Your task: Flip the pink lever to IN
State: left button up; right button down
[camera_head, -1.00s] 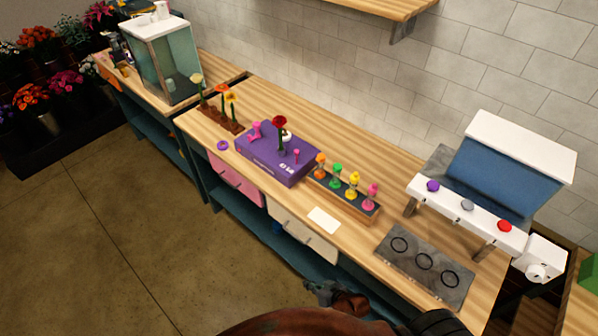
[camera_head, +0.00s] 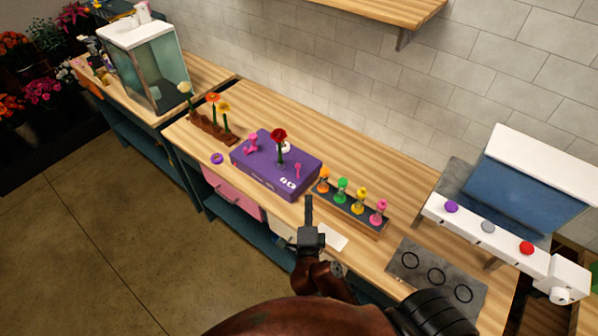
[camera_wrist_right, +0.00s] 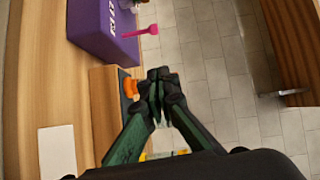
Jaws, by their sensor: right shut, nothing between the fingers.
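The purple box (camera_head: 262,178) stands on the wooden counter with a red flower (camera_head: 278,138) upright on it. A small pink lever (camera_head: 297,170) sticks up near the box's right end; in the right wrist view the pink lever (camera_wrist_right: 143,31) shows at the top, beside the purple box (camera_wrist_right: 95,30). A larger pink piece (camera_head: 251,145) stands at the box's left end. My right gripper (camera_head: 308,198) is shut and empty, at the front right of the box; in the wrist view its fingertips (camera_wrist_right: 158,74) are apart from the lever. My left gripper is not in view.
A wooden rack (camera_head: 352,212) with orange, green, yellow and pink knobs stands right of the box. A white card (camera_head: 333,238) lies at the counter's front. A white-and-blue machine (camera_head: 515,205) is at the right. A planter with flowers (camera_head: 212,128) is at the left.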

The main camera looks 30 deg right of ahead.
aim_at(298, 172)
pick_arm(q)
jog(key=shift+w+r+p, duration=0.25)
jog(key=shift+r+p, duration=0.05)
pick_arm(e)
jog(key=w+a+x, duration=0.1)
jog(key=a+x, duration=0.1)
jog(key=x, duration=1)
jog(key=shift+w, duration=0.5)
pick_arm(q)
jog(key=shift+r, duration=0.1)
pick_arm(e)
jog(key=shift+d+f, duration=0.1)
